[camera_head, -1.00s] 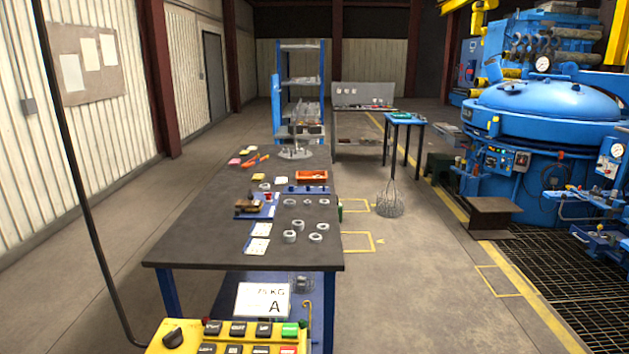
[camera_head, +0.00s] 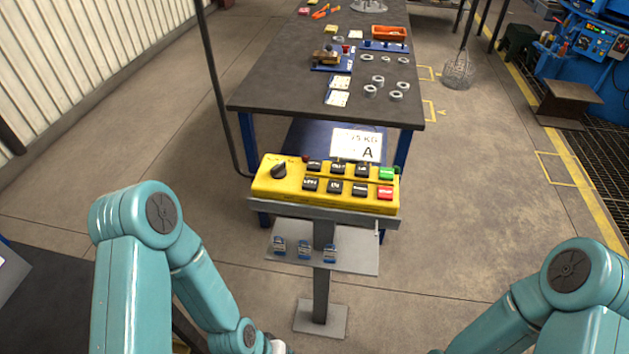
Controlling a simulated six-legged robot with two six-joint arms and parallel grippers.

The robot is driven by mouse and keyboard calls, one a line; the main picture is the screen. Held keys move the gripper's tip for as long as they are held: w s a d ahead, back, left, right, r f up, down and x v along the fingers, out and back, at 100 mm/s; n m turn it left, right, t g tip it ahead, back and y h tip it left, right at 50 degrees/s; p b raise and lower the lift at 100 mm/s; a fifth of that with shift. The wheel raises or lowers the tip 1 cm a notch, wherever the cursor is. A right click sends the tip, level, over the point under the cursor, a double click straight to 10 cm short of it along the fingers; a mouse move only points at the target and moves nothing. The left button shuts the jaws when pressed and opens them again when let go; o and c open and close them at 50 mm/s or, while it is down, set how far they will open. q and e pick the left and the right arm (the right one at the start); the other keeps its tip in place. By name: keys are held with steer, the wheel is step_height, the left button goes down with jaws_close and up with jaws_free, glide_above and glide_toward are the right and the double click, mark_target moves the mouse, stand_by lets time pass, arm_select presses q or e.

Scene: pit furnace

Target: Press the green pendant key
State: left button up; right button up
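The yellow pendant (camera_head: 267,185) rests on a grey stand in the middle of the head view. The green key (camera_head: 386,174) is at the right end of its upper row, directly above a red key (camera_head: 385,192). Several black keys and a black rotary knob (camera_head: 279,171) fill the rest of the face. Nothing covers the green key. My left arm comes in at the lower left and my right arm at the lower right, both below the pendant and apart from it. Neither gripper's fingers show; they are at or beyond the bottom edge.
A grey shelf (camera_head: 350,261) below the pendant holds 3 small blue items. A black cable runs up from the pendant's left side. Behind stands a dark workbench (camera_head: 270,95) with rings and an orange tray (camera_head: 389,33). A white "A" sign (camera_head: 356,144) stands behind the pendant.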

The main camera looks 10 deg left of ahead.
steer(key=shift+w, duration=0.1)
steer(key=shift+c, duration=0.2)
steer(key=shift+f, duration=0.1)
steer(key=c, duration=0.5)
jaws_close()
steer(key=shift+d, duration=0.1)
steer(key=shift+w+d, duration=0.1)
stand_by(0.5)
